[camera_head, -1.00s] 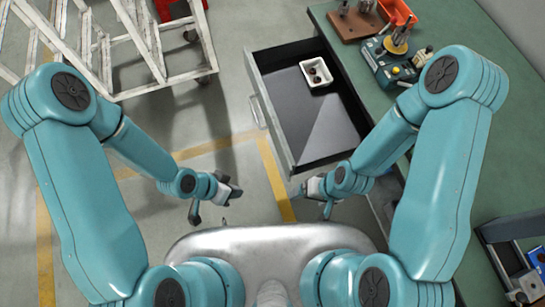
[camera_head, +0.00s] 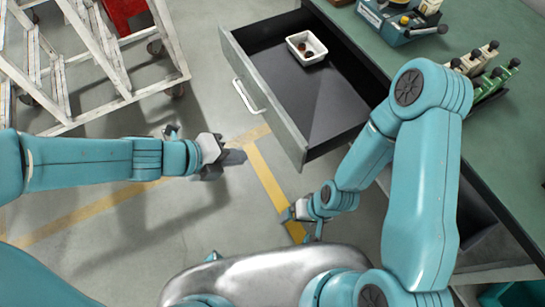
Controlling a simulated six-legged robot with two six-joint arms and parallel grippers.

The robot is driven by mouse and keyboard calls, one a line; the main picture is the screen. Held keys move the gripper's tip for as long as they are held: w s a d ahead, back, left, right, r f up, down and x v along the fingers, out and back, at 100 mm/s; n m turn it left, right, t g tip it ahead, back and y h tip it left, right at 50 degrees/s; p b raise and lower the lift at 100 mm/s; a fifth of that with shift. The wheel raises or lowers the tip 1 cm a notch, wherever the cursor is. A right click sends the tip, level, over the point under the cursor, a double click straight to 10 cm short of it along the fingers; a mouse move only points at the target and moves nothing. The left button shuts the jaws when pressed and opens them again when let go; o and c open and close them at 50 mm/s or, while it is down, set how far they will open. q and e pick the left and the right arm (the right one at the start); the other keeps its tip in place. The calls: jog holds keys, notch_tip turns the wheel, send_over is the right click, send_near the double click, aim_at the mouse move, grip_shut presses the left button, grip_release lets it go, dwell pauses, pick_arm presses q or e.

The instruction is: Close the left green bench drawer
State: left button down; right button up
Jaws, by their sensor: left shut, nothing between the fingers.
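The green bench's drawer (camera_head: 262,97) stands pulled out to the left of the bench, its grey front panel and pale handle (camera_head: 244,97) facing left. A white tray (camera_head: 291,42) with small dark parts sits inside at the far end. My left gripper (camera_head: 222,155) is shut and empty, over the floor in front of the drawer's near end, apart from the handle. My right gripper (camera_head: 298,217) hangs over the floor below the drawer's near corner; its small fingers do not show clearly enough to tell their state.
The green bench top (camera_head: 510,130) runs along the right, with a teal device (camera_head: 400,22) and several green-and-white tools (camera_head: 490,75) on it. A white ladder-like frame (camera_head: 90,60) stands at upper left, with a red object (camera_head: 122,14) behind. Open floor lies left of the drawer.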

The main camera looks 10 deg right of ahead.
aim_at(291, 150)
pick_arm(q)
jog(key=b+x, duration=0.1)
jog(key=x, duration=0.3)
jog(key=d+r+b+x, duration=0.1)
jog(key=b+x, duration=0.1)
jog(key=x, duration=0.2)
jog(key=b+x, duration=0.2)
jog(key=x, duration=0.2)
jog(key=shift+w+d+r, duration=0.1)
jog(key=shift+d+r, duration=0.05)
jog(key=shift+d, duration=0.2)
jog(key=shift+w+d, duration=0.2)
jog(key=shift+d, duration=0.3)
pick_arm(e)
jog(key=shift+d+f, duration=0.15)
jog(key=shift+f, duration=1.35)
jog(key=shift+d+f, duration=0.1)
jog(key=shift+f, duration=1.35)
